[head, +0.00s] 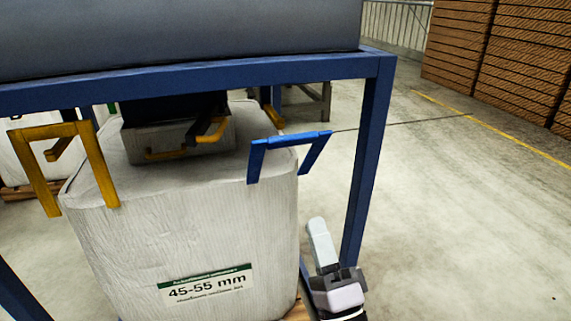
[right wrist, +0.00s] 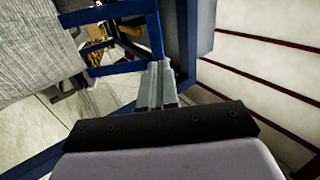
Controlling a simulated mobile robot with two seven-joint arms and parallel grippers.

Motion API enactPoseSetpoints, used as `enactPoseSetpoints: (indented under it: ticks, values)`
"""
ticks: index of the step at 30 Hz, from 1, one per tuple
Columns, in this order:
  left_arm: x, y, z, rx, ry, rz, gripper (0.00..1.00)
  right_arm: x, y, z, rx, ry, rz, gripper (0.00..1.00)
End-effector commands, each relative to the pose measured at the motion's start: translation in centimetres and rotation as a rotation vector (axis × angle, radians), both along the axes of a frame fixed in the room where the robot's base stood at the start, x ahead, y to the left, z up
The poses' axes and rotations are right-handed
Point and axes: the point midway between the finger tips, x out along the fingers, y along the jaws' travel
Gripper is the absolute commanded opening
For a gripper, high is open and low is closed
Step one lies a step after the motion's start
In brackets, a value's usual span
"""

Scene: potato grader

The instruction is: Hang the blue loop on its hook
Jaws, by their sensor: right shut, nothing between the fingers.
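The blue loop (head: 290,141) stands at the right top corner of the big white bag, a squared band with a top bar and two legs. My right gripper (head: 317,224) is shut and empty, fingers pointing up, below and to the right of the loop beside the bag. In the right wrist view its shut fingers (right wrist: 160,68) end close to blue bars (right wrist: 120,69); I cannot tell if they touch. An orange-yellow hook (head: 212,132) shows under the machine; I cannot make out which hook belongs to the blue loop. My left gripper is not in view.
A yellow loop (head: 72,132) stands at the bag's left corner. The white bag (head: 190,235) carries a "45-55 mm" label. A blue frame post (head: 367,165) rises right of my gripper, under a blue beam (head: 200,80). Stacked wooden crates (head: 500,60) stand far right; the floor before them is clear.

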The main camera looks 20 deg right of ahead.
Motion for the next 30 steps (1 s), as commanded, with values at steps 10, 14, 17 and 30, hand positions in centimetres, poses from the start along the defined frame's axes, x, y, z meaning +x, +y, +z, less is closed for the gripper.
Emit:
enactPoseSetpoints:
  ticks: [10, 14, 17, 30]
  values:
    - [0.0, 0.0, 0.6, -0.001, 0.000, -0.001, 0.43, 2.9, 0.0, 2.0, 0.043, 0.012, 0.014, 0.00]
    - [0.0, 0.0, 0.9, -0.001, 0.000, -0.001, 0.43, 5.1, 0.0, 3.5, 0.042, 0.012, 0.014, 0.00]
    - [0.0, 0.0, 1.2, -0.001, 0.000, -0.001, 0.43, 6.8, 0.1, 4.7, 0.040, 0.012, 0.013, 0.00]
    - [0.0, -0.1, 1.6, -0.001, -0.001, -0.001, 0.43, 11.3, 0.3, 7.5, 0.037, 0.015, 0.014, 0.00]
